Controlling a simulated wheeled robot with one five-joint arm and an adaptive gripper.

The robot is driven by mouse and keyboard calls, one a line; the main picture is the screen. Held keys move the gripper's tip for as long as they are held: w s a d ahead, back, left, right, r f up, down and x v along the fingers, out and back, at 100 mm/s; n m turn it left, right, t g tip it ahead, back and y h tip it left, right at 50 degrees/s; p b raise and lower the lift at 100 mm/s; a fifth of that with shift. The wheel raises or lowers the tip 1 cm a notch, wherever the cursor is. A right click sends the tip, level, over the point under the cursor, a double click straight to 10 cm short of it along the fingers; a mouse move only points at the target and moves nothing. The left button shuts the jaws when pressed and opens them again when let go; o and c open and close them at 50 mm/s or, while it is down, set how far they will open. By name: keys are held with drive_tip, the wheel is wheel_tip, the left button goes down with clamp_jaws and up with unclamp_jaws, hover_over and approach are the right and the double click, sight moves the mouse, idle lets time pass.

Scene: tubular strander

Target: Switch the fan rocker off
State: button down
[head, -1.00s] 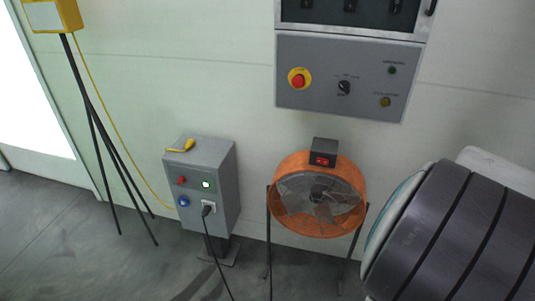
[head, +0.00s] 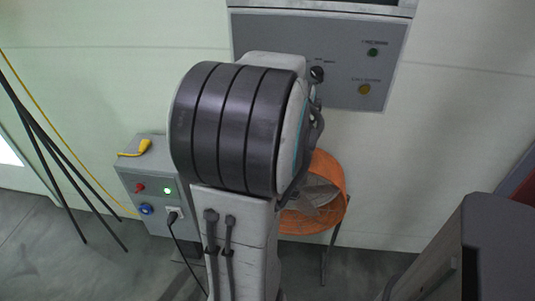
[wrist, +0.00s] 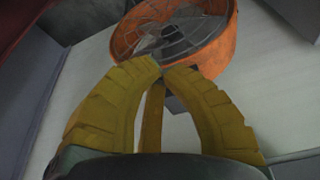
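The orange fan (head: 332,192) stands against the wall, partly hidden behind my arm in the head view. Its rocker box is hidden there by my arm, so the rocker's position cannot be seen. In the wrist view the fan drum (wrist: 222,40) and its grille (wrist: 165,35) lie just beyond my fingertips. Contact cannot be judged.
A grey socket box (head: 150,170) with a lit green light and a plugged black cable stands left of my arm. A grey control panel (head: 340,85) is on the wall above the fan. A dark grey cabinet (head: 500,250) stands at the lower right.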

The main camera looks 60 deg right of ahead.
drive_tip(key=shift+w+d+r+h, duration=0.15)
drive_tip(key=shift+w+d+r, duration=0.1)
drive_tip(key=shift+d, duration=0.15)
drive_tip(key=shift+w+d+r+h, duration=0.1)
drive_tip(key=shift+w+d+h, duration=0.1)
drive_tip(key=shift+d, duration=0.2)
drive_tip(key=w+d+f+p, duration=0.1)
drive_tip(key=d+f+p, duration=0.2)
drive_tip(key=d+f, duration=0.4)
drive_tip(key=shift+x, duration=1.15)
